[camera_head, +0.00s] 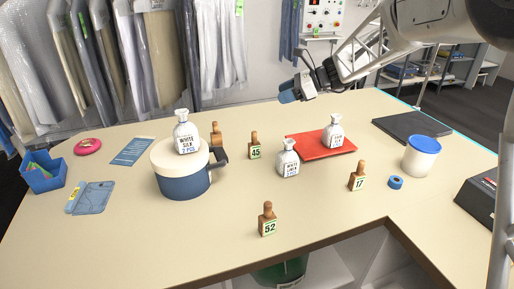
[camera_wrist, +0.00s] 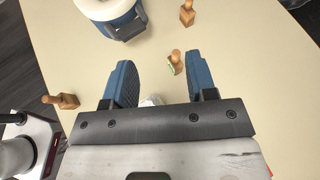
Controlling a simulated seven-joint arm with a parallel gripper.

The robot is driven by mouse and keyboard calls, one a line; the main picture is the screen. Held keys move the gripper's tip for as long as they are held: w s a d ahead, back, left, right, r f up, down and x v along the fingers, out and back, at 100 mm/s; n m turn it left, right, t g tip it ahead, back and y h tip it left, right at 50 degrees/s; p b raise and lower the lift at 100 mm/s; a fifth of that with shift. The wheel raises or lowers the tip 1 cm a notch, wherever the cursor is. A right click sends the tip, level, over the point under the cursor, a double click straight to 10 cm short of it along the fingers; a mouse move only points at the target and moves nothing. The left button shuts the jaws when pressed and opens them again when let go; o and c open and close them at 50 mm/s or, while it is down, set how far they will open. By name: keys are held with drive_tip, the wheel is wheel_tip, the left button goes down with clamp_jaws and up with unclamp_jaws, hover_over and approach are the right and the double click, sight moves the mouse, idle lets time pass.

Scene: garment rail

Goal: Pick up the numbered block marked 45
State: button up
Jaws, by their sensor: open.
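The wooden block marked 45 (camera_head: 254,147) stands upright on the cream table, right of the blue pot. In the wrist view, the knobbed block between my fingers in the picture (camera_wrist: 175,57) appears to be it; its number is not readable there. My gripper (camera_head: 289,93) is open and empty, with blue fingers, raised above the back of the table and apart from the block. In the wrist view, the fingers (camera_wrist: 162,78) show either side of bare table, with the block nearer the right finger.
Block 52 (camera_head: 267,221) stands in front and block 17 (camera_head: 357,177) at right. Another block (camera_head: 216,134) is partly behind the lidded pot (camera_head: 182,180). A white bottle (camera_head: 288,160) stands close right of block 45, beside a red tray (camera_head: 308,147) bearing another bottle.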

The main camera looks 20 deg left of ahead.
drive_tip(key=w+a+f+m, duration=0.1)
drive_tip(key=w+a+f, duration=0.1)
drive_tip(key=a, duration=0.2)
approach(254, 143)
drive_tip(key=a, duration=0.2)
drive_tip(key=shift+w+g+y, duration=0.3)
drive_tip(key=shift+w+y, duration=0.1)
drive_tip(key=shift+x, duration=1.3)
drive_tip(key=shift+x, duration=2.6)
